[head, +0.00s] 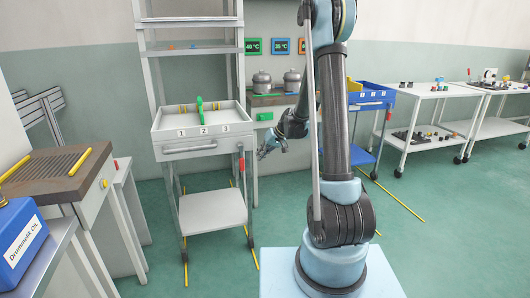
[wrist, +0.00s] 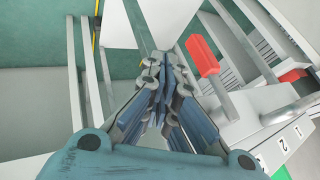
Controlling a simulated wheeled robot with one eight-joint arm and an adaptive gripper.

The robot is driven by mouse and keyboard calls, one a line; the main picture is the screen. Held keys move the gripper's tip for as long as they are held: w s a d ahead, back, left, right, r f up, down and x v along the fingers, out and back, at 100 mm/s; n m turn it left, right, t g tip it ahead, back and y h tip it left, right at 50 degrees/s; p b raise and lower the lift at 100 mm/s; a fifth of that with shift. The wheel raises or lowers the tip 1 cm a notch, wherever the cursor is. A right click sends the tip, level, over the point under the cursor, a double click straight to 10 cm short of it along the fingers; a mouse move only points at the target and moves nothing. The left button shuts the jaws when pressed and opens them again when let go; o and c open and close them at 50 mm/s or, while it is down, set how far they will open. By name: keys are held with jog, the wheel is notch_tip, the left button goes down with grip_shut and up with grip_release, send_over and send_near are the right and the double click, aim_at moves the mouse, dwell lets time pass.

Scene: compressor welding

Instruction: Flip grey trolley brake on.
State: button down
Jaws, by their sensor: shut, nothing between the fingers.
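The grey trolley (head: 187,147) stands left of centre in the head view, with a tray marked 1, 2, 3 on top and a lower shelf. A brake lever with a red handle (head: 241,163) is at its right front side, roughly upright. In the wrist view the red handle (wrist: 202,56) is just right of the fingers. My gripper (head: 263,152) is a little to the right of the lever in the head view. In the wrist view its fingers (wrist: 160,65) are closed together and empty. I cannot tell whether they touch the lever.
A wooden-topped bench (head: 55,172) is at the left, with a blue Drummelik Oil container (head: 18,240) in front. A blue trolley (head: 371,97) stands behind my arm. White trolleys (head: 430,95) line the right wall. The green floor at the right is clear.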

aim_at(241, 157)
jog(key=shift+s+a+f, duration=0.1)
jog(key=shift+a+f, duration=0.35)
jog(key=shift+a, duration=0.5)
jog(key=shift+a+f, duration=0.4)
jog(key=shift+a, duration=0.55)
jog(key=shift+s+a+f, duration=0.1)
jog(key=shift+a+f, duration=0.35)
jog(key=shift+a, duration=0.5)
